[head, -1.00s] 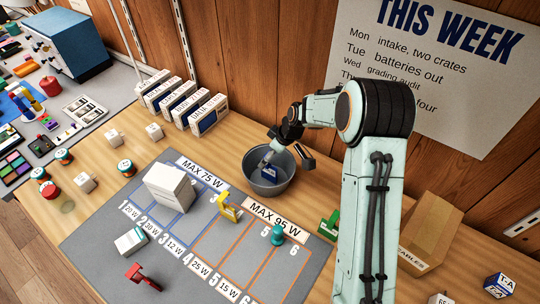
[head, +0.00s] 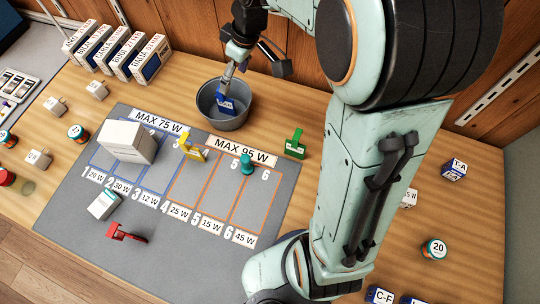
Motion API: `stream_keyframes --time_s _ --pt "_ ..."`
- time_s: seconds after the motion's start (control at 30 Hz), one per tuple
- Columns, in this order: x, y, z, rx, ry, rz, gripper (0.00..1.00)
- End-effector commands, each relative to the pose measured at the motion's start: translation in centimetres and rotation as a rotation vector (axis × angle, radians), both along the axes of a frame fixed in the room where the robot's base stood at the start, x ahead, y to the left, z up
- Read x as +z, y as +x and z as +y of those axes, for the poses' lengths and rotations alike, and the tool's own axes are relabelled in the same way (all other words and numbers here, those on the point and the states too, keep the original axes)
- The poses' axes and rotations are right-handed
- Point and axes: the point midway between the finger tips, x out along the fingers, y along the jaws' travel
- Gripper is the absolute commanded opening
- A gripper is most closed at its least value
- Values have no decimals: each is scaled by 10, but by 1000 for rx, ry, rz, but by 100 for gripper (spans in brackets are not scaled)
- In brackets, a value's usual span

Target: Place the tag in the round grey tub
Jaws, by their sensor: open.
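The round grey tub (head: 238,122) stands behind the grey mat, near the wooden wall. A blue tag (head: 226,105) with a pale marking is inside the tub, towards its left side; its lower part is hard to make out. My gripper (head: 254,76) is over the tub with its fingers spread wide. One finger reaches down to just above or against the blue tag; I cannot tell whether they touch. The other finger is out to the right, apart from the tag.
A yellow tag (head: 192,149), a red tag (head: 126,233) and a teal peg (head: 246,164) are on the mat (head: 190,255). A green tag (head: 295,146) stands right of the tub. A white box (head: 125,141) is on the mat's left. Several boxes (head: 150,60) line the back left.

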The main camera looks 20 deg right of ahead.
Motion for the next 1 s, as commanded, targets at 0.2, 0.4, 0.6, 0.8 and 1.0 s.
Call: stream_keyframes --time_s 0.2,0.4,0.6,0.8,1.0 --pt "24 -141 24 -292 -71 160 59" --pt "13 -220 26 -483 -89 246 59" --pt "9 -236 25 -529 -93 268 59" --pt "9 -235 25 -528 -93 267 59" --pt "9 -235 25 -527 -92 266 59"
